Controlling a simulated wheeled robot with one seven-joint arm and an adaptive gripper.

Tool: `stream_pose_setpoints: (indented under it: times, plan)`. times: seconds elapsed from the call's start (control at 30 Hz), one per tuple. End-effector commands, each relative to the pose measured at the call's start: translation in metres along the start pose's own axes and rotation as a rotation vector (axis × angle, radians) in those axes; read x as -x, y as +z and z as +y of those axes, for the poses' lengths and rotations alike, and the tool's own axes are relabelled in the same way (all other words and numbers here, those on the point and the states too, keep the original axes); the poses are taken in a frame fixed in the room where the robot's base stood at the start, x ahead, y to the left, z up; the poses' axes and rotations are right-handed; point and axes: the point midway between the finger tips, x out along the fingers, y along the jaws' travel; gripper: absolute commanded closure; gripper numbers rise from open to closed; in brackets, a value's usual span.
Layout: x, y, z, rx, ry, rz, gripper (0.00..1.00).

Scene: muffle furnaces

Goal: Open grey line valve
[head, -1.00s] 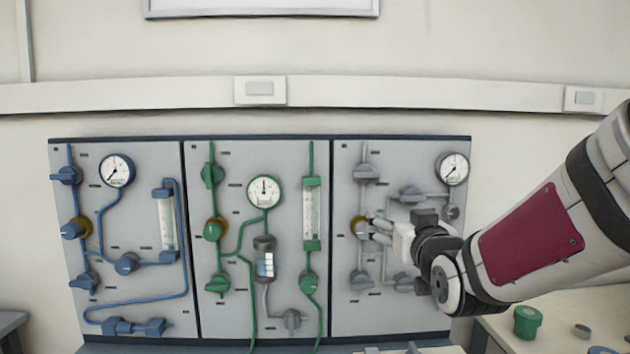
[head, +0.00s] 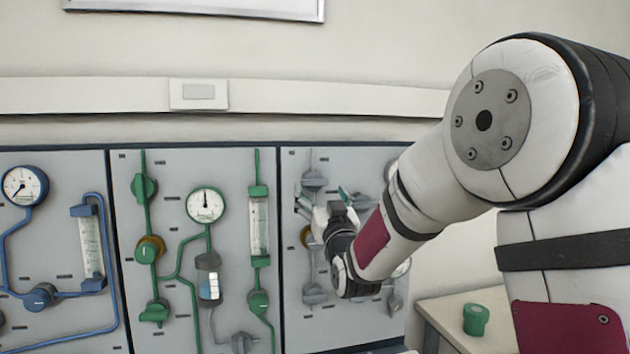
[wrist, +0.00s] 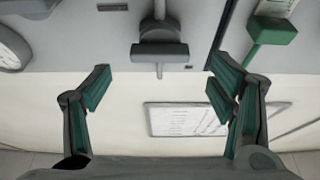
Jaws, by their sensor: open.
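The grey line runs on the right panel (head: 297,335), with several grey valve handles. The top grey valve (head: 314,179) is partly seen just above my gripper (head: 322,197). A grey knob with a yellow-brown collar (head: 306,237) sits lower, partly hidden by my gripper. Another grey handle (head: 314,295) is lower still. In the wrist view, a grey valve with a crossbar handle (wrist: 160,49) lies between and beyond my teal-padded fingers (wrist: 162,92). The fingers are spread apart, empty and not touching it. My arm hides much of the grey panel's right side.
The green-line panel (head: 132,300) stands left of the grey one, and the blue-line panel (head: 60,190) is farther left. A side table (head: 440,308) with a green container (head: 476,319) is at the lower right.

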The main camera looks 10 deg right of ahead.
Motion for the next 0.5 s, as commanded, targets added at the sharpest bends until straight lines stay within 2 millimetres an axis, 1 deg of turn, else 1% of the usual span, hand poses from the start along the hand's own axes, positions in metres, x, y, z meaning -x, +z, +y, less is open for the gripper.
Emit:
stream_pose_setpoints:
  times: [0.03, 0.2, 0.33, 0.5]
  plan:
    - [-0.010, 0.000, 0.000, -0.001, 0.000, 0.000, 0.23]
    - [-0.038, 0.000, 0.000, -0.001, 0.000, 0.001, 0.23]
    - [-0.052, 0.000, 0.000, -0.001, 0.000, 0.000, 0.23]
    - [-0.060, 0.000, 0.000, -0.001, 0.000, 0.000, 0.23]
